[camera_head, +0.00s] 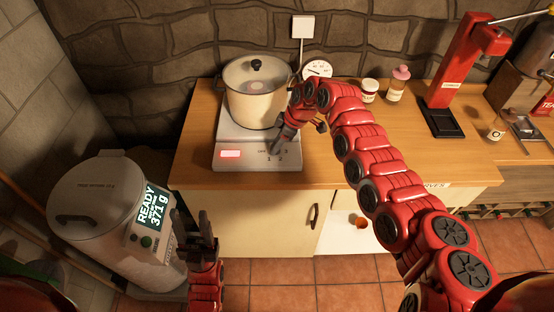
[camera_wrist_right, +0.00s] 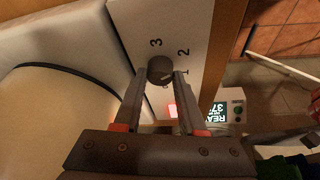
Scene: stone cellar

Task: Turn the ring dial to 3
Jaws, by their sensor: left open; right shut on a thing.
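The ring dial (camera_wrist_right: 160,69) is a dark round knob on the front panel of a white hot plate (camera_head: 232,135). The numbers 1, 2 and 3 are printed around it, with 3 above it in the right wrist view. A faint light mark on the knob seems to point towards 1. My right gripper (camera_wrist_right: 159,74) is shut on the dial, one finger on each side; in the head view its fingers (camera_head: 275,146) hide the dial. My left gripper (camera_head: 194,232) is open and empty, low in front of the counter.
A cream pot (camera_head: 256,105) with a lid stands on the hot plate, close to my right arm. A white gauge (camera_head: 317,69), a jar (camera_head: 369,91) and a bottle (camera_head: 397,86) stand behind. A grey machine (camera_head: 105,215) reading "READY 371 g" stands at left.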

